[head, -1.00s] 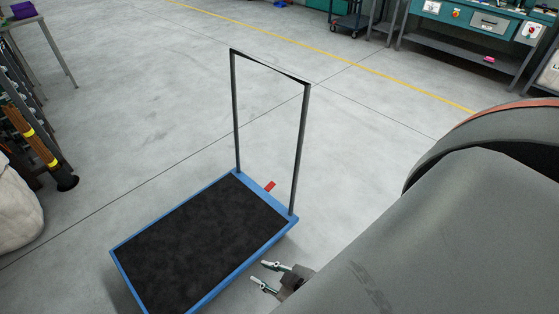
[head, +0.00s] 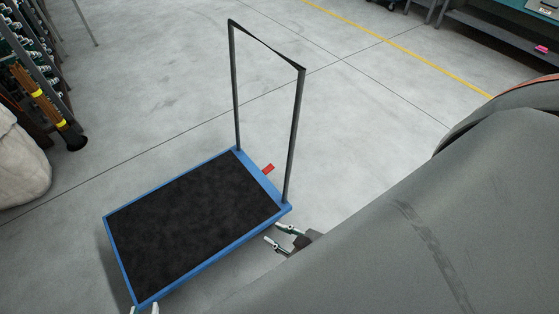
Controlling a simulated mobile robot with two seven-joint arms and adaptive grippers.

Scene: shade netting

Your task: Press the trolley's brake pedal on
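The trolley (head: 217,244) has a blue-edged platform with a black mat and a tall dark push handle (head: 234,90) at its far end.
The grey floor beyond the handle and pedal is clear. A pale sack (head: 20,160) and a rack with dark and yellow tools (head: 42,100) stand at the left. A workbench (head: 510,35) is at the top right. My own body covers the lower right.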

